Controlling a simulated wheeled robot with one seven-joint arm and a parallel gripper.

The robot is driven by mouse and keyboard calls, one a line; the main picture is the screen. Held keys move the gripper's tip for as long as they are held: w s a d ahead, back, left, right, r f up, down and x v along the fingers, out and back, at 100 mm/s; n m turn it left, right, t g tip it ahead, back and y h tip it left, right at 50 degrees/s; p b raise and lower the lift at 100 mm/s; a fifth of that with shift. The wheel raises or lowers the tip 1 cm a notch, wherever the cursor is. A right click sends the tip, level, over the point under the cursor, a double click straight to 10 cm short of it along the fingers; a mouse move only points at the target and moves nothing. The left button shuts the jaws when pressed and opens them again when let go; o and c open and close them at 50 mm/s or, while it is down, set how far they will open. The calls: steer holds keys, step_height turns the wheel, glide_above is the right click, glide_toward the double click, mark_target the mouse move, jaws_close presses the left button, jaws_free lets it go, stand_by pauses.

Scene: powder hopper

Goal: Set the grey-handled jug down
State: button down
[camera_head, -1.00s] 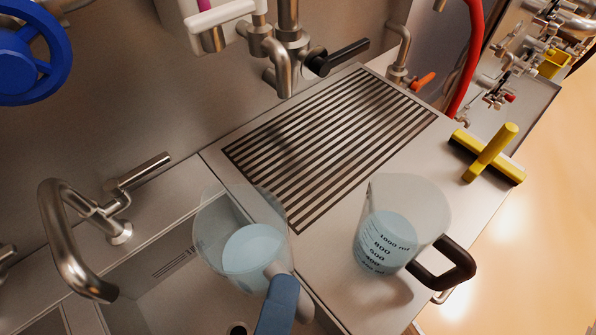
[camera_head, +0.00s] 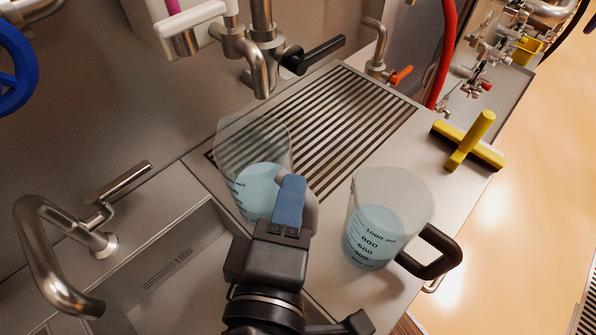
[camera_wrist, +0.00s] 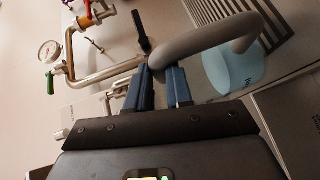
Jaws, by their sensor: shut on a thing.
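The grey-handled jug (camera_head: 252,150) is clear with pale blue liquid in it. It appears roughly upright at the left part of the slatted drain grate (camera_head: 345,115). I cannot tell whether its base touches the counter. My gripper (camera_head: 291,200) is shut on its grey handle, which also shows in the wrist view (camera_wrist: 205,40) between the blue fingers (camera_wrist: 160,88). The fingers and wrist hide part of the handle and the jug's lower side. A black-handled jug (camera_head: 388,205) with blue liquid stands on the counter to the right.
A sink basin (camera_head: 185,262) with a curved tap (camera_head: 50,235) lies at the left and front. A tap with a black lever (camera_head: 312,55) stands behind the grate. Much of the grate is bare.

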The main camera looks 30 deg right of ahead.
steer(key=w+d+f+b, duration=0.3)
steer(key=w+d+b, duration=0.1)
steer(key=b, duration=0.1)
steer(key=shift+w+f, duration=0.25)
stand_by(0.3)
steer(key=shift+d, duration=0.1)
steer(key=c, duration=1)
jaws_free()
steer(key=shift+f, duration=0.1)
